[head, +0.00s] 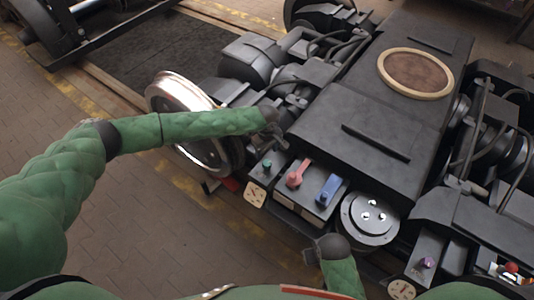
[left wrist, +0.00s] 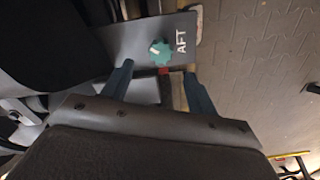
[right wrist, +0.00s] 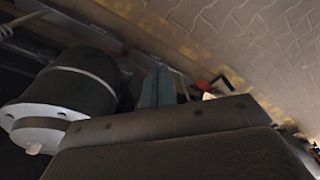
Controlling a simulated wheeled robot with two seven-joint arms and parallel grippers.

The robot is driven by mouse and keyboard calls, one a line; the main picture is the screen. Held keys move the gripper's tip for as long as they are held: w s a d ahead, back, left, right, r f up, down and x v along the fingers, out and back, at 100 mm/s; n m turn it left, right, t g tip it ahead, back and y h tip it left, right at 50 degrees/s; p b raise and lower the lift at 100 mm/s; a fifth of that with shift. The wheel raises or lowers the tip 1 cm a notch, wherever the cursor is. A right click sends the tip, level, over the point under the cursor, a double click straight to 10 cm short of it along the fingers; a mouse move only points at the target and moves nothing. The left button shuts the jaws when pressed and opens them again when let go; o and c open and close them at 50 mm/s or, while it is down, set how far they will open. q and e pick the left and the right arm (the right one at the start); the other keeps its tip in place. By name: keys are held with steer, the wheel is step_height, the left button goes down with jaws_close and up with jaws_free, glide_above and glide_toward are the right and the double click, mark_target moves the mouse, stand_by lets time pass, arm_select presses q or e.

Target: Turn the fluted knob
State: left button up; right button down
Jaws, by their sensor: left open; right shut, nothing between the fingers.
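A teal fluted knob (left wrist: 160,52) with a white mark sits on a grey plate (left wrist: 150,28) lettered AFT in the left wrist view. In the head view the teal knob (head: 267,163) is at the left end of the control row. My left gripper (left wrist: 157,72) is open, its two fingers apart on either side of the knob's line, with the knob just beyond the tips and not visibly touched. In the head view the left gripper (head: 279,137) is just above the knob. My right gripper (right wrist: 157,72) is shut and empty, near the front edge of the machine.
Beside the knob stand a red lever (head: 297,175) and a blue lever (head: 328,190). A round black cap (head: 368,218) is to their right. A purple knob (head: 428,263) sits farther right. Paved floor (head: 150,230) is clear at left.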

mark_target(267, 163)
arm_select(q)
steer(key=shift+f, duration=0.35)
steer(key=shift+s+f, duration=0.15)
steer(key=shift+f, duration=0.15)
step_height(267, 163, down, 5)
steer(key=shift+r+p, duration=0.1)
steer(key=shift+p, duration=0.5)
steer(key=shift+f, duration=0.55)
arm_select(e)
steer(key=shift+s+d+f, duration=0.1)
steer(key=shift+f, duration=1.35)
steer(key=shift+s+d+f, duration=0.1)
steer(key=shift+f, duration=1.35)
